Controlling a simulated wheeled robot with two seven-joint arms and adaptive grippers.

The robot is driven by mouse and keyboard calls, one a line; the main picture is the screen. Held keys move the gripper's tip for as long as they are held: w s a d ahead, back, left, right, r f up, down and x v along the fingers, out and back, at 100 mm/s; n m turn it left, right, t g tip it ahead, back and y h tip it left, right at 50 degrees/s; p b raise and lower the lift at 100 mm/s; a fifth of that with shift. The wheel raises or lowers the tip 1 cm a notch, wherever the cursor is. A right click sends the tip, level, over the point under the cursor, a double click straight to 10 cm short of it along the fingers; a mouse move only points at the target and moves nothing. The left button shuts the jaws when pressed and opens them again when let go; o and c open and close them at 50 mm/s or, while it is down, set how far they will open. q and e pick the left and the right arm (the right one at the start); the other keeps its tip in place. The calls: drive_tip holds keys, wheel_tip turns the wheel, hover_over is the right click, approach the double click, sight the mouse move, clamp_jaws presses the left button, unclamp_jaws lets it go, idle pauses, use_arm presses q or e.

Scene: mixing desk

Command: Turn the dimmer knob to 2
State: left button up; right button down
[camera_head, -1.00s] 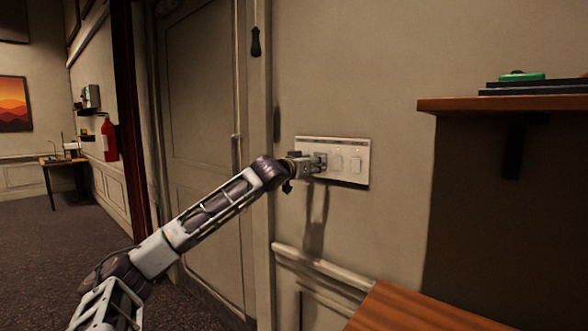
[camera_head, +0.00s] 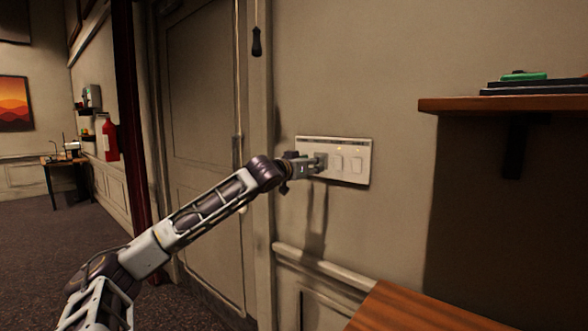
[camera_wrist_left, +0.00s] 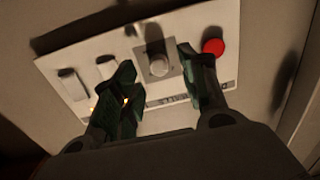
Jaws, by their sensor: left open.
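A pale switch panel (camera_head: 365,163) is fixed to the wall right of the door. My left gripper (camera_head: 318,162) is at the left end of the panel. In the left wrist view its dark fingers (camera_wrist_left: 156,60) are open, one on each side of the knob, with visible gaps to it. I cannot tell the knob's setting; the lettering below it is too blurred to read. My right gripper is not in view.
A red button (camera_wrist_left: 213,47) sits beside the knob, close to one finger. Rocker switches (camera_head: 346,165) fill the rest of the panel. A wooden shelf (camera_head: 480,104) juts from the wall at right. A wooden surface (camera_head: 405,308) is below the panel.

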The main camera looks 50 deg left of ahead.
use_arm(q)
drive_tip(key=shift+d, duration=0.1)
drive_tip(key=s+d, duration=0.1)
drive_tip(key=s, duration=0.8)
drive_tip(key=shift+d, duration=0.2)
idle(0.5)
idle(0.6)
